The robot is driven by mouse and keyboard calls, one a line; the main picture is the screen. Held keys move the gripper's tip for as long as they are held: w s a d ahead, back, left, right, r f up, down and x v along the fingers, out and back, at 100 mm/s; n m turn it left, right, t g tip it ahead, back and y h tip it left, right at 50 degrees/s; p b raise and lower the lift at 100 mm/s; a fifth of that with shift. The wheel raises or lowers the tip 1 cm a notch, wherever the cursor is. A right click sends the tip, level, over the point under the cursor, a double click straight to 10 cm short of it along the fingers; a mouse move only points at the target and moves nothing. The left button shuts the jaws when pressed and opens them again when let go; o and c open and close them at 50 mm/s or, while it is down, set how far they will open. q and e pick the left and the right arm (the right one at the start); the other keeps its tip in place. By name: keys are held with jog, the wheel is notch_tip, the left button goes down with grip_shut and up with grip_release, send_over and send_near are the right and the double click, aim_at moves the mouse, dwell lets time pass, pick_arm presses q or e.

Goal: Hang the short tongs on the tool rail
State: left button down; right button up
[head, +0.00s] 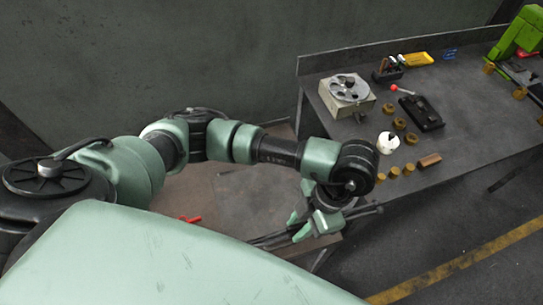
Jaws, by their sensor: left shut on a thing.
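My left gripper (298,226) is shut on the short tongs, near the front edge of a low brown surface. The tongs (270,239) are dark, thin rods; one end reaches left past the fingers and the other sticks out to the right. The fingers hide their middle, and I cannot tell whether they touch the surface below. I cannot make out the tool rail in this view. My right gripper is out of view.
The low brown surface (235,195) carries a small red object (190,219). A dark workbench (470,125) at right holds a grey box with a wheel (348,88), a black block (420,113), a white cup (388,141), several brass pieces and a green machine (520,35). A wall stands behind.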

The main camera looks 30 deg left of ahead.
pick_arm(q)
jog(key=s+d+r+p, duration=0.1)
jog(key=s+d+r, duration=0.1)
jog(key=s+d, duration=0.8)
jog(key=shift+s+d+r+p, duration=0.25)
jog(key=shift+d+p, duration=0.05)
jog(key=shift+d, duration=0.6)
notch_tip(320, 180, up, 3)
jog(key=g+y, duration=0.4)
jog(key=shift+y, duration=0.4)
jog(key=shift+a, duration=0.1)
